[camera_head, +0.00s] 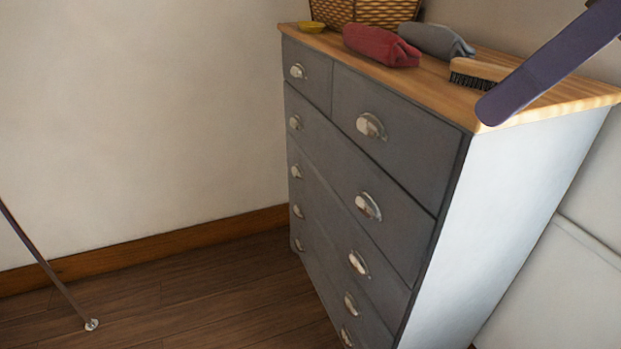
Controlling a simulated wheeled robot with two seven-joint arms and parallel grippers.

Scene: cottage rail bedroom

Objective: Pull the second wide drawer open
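A grey dresser (530,210) with a wooden top stands at the right. Two small drawers sit side by side at the top, with several wide drawers below. The second wide drawer (325,205) is flush with the front, shut, with two silver cup handles, a near one (359,263) and a far one (296,171). My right gripper (490,112) shows only as a dark purple bar from the top right, in front of the dresser's top near corner, well above that drawer. Its fingers cannot be told apart. Nothing is seen held. My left gripper is not in view.
A thin rod (45,265) stands at left. The floor (210,300) before the drawers is clear.

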